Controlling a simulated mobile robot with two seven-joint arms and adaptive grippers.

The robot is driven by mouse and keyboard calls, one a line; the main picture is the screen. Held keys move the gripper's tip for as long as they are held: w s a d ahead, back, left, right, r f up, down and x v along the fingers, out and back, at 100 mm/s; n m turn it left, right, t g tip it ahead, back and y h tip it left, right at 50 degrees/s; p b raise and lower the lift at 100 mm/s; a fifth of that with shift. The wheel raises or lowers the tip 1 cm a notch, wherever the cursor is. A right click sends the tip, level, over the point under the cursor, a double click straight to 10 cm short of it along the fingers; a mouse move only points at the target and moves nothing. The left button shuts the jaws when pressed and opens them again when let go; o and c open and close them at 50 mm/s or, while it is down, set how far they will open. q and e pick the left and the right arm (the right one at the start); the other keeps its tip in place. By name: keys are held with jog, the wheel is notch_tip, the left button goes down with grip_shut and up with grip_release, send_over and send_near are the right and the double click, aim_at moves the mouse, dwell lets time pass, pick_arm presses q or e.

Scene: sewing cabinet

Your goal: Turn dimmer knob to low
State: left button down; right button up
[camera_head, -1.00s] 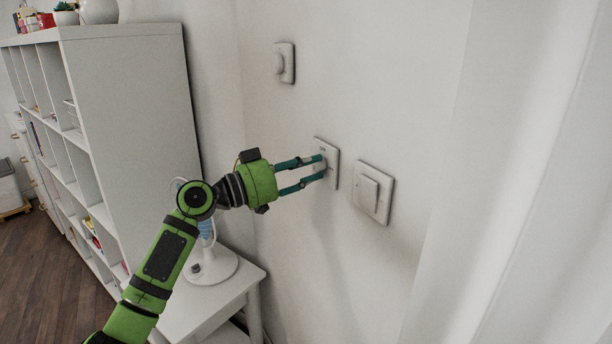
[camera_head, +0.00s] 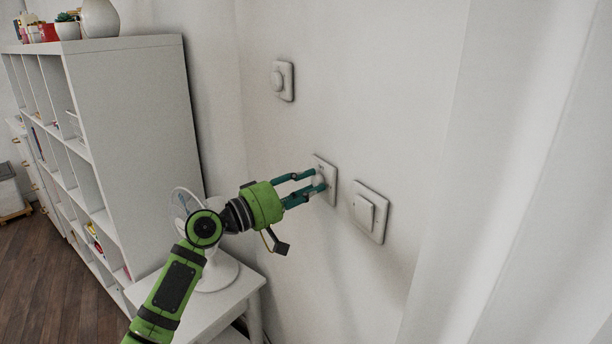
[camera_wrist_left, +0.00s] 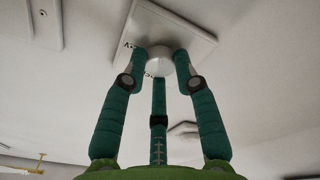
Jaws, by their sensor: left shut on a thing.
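The dimmer knob (camera_head: 320,180) is a small pale round knob on a white wall plate (camera_head: 330,170), with dark markings on the plate around it. My left gripper (camera_head: 314,180) reaches it from the left, its teal fingers closed around the knob. In the left wrist view the knob (camera_wrist_left: 160,60) sits between the fingertips (camera_wrist_left: 160,68), two at its sides and one below. The fingers hide part of the knob and some markings, so I cannot read its setting. My right gripper is in neither view.
A rocker switch (camera_head: 369,212) is on the wall just right of the dimmer. A white shelf (camera_head: 125,120) and a small table (camera_head: 215,308) with a fan (camera_head: 220,275) stand left, near my arm.

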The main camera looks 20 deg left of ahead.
pick_arm(q)
jog(key=n+p, duration=0.4)
jog(key=r+n+y+p, duration=0.1)
jog(key=n+p, duration=0.3)
jog(key=n+y+p, duration=0.1)
jog(key=n+p, duration=0.2)
jog(key=p, duration=0.1)
jog(key=shift+a+r+n+t, duration=0.1)
jog(key=shift+r+n+t, duration=0.1)
jog(key=shift+n+t, duration=0.15)
jog(key=shift+f+n+p, duration=0.15)
jog(key=shift+n+p, duration=0.55)
jog(key=shift+n, duration=0.05)
jog(key=shift+f+n+p, duration=0.15)
jog(key=shift+n+p, duration=0.55)
jog(key=c, duration=1)
grip_release()
jog(key=shift+o, duration=0.2)
jog(key=shift+f, duration=0.25)
jog(key=shift+w, duration=0.1)
jog(key=shift+s, duration=0.3)
jog(key=v, duration=1.1)
jog(key=shift+a+r, duration=0.25)
jog(key=shift+a, duration=0.05)
